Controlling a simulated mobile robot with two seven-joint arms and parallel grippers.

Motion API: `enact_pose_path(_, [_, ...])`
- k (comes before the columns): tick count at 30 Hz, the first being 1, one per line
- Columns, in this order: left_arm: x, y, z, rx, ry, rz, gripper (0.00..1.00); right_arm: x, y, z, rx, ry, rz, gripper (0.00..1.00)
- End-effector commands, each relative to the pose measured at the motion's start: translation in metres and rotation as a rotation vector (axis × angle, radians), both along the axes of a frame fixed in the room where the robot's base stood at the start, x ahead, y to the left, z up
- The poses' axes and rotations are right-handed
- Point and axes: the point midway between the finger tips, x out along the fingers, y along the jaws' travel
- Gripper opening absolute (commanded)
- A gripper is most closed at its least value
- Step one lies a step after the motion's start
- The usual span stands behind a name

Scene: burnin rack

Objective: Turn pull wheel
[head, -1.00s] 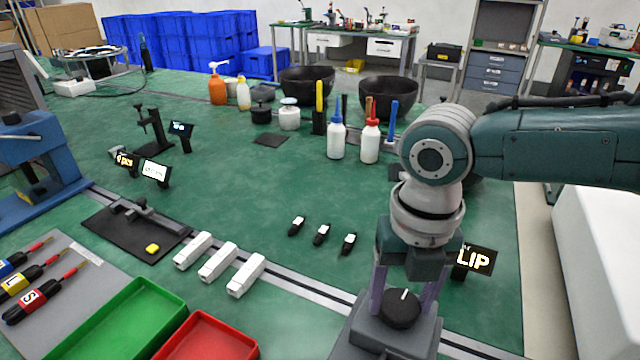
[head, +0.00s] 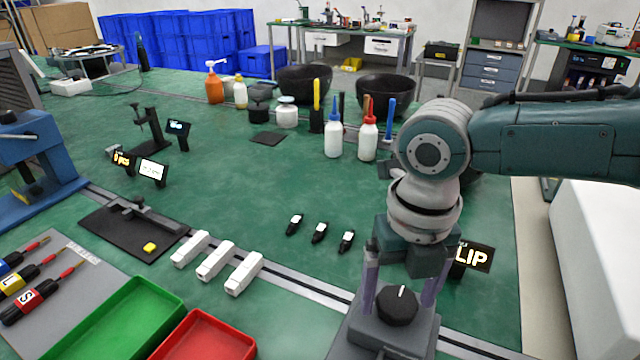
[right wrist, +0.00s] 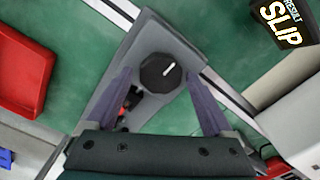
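The pull wheel (head: 397,305) is a black round knob with a white pointer line, on top of a grey block-shaped fixture (head: 385,335) at the front right of the bench. In the right wrist view the wheel (right wrist: 160,73) lies just past the fingertips, its white line tilted to the upper right. My right gripper (head: 398,300) points down over the fixture, with its two purple fingers apart on either side of the wheel. In the right wrist view the fingers (right wrist: 162,85) show a clear gap and do not touch the wheel. My left gripper is out of view.
A display reading "SLIP" (right wrist: 288,22) stands right of the fixture. A red tray (head: 205,338) and a green tray (head: 120,320) lie to the left. White blocks (head: 215,261) and small black parts (head: 320,233) sit nearby.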

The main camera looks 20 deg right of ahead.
Motion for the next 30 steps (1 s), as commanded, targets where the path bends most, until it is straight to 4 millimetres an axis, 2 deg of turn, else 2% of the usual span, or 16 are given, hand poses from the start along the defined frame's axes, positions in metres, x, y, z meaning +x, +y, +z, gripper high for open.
enact_pose_path(2, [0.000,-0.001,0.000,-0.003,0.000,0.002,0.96,0.000,0.000,0.000,-0.001,0.000,0.000,0.96])
enact_pose_path(11, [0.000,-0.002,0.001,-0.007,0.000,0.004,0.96,0.000,-0.001,0.003,-0.001,-0.001,-0.001,0.96])
enact_pose_path(14, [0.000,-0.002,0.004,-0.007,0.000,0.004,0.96,0.001,-0.001,0.015,-0.002,-0.003,-0.001,0.96])
enact_pose_path(24, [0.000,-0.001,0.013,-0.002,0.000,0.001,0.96,0.001,-0.001,0.080,-0.001,-0.004,0.000,0.96])
enact_pose_path(30, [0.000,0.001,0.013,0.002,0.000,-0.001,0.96,0.000,0.000,0.098,0.000,-0.001,-0.001,0.96])
